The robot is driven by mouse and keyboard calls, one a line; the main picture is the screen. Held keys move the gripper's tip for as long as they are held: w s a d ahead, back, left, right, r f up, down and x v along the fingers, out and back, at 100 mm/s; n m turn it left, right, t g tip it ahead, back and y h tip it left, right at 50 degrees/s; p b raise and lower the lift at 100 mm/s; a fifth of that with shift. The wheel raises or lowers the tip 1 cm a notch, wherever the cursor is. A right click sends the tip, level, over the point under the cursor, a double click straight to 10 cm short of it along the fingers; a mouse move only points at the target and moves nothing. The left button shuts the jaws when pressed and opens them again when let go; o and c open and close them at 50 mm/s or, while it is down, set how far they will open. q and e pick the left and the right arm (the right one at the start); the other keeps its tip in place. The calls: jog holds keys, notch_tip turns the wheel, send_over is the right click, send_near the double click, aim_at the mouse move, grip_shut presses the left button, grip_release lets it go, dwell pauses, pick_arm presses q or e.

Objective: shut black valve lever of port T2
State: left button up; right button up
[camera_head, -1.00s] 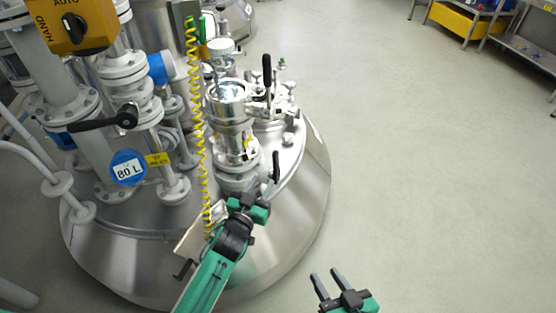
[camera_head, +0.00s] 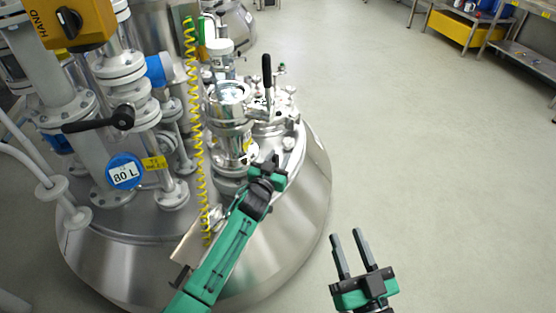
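A black lever (camera_head: 98,122) lies roughly level on the white flanged pipework at the left. A yellow tag (camera_head: 154,163) hangs below it, too small to read surely. Another black lever (camera_head: 267,72) stands upright on the vessel lid. A small dark handle (camera_head: 276,160) at the lid's front is partly hidden by my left gripper (camera_head: 268,168). I cannot tell which lever belongs to T2. My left gripper is at the lid's front below the glass-topped port (camera_head: 229,95); its fingers are unclear, and contact cannot be told. My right gripper (camera_head: 347,240) is open and empty over the floor.
The steel vessel (camera_head: 300,215) fills the left and middle. A yellow coiled hose (camera_head: 195,110) hangs before the pipes. A blue 80 L sign (camera_head: 125,171) and yellow switch box (camera_head: 75,22) are at left. Open floor (camera_head: 430,150) lies right, with shelves beyond.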

pick_arm(q)
grip_shut()
dwell(0.3)
